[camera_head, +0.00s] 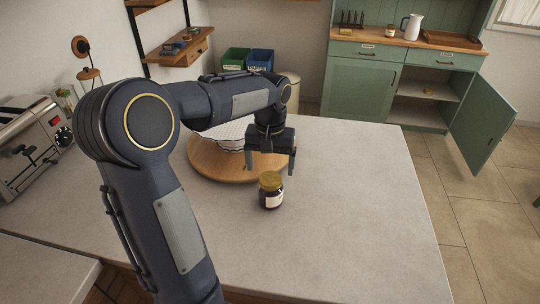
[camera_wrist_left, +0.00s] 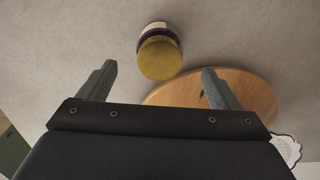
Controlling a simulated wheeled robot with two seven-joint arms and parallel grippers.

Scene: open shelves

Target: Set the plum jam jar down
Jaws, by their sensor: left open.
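The plum jam jar (camera_head: 271,191) stands upright on the light grey countertop (camera_head: 350,220), in front of the round wooden board. It has a gold lid, a dark body and a pale label. In the left wrist view the jar (camera_wrist_left: 159,52) is beyond the fingertips, with its lid towards the camera. My left gripper (camera_head: 270,168) is open and empty, above and behind the jar in the head view. Its two fingers (camera_wrist_left: 158,82) show apart in the wrist view, with the jar clear of both. My right gripper is in neither view.
The round wooden board (camera_head: 208,160) holds a white patterned item (camera_head: 232,132), partly hidden by my arm. A toaster-like appliance (camera_head: 32,140) stands at the left. The counter right of the jar is clear. A green cabinet (camera_head: 358,88) with an open door (camera_head: 484,122) stands behind.

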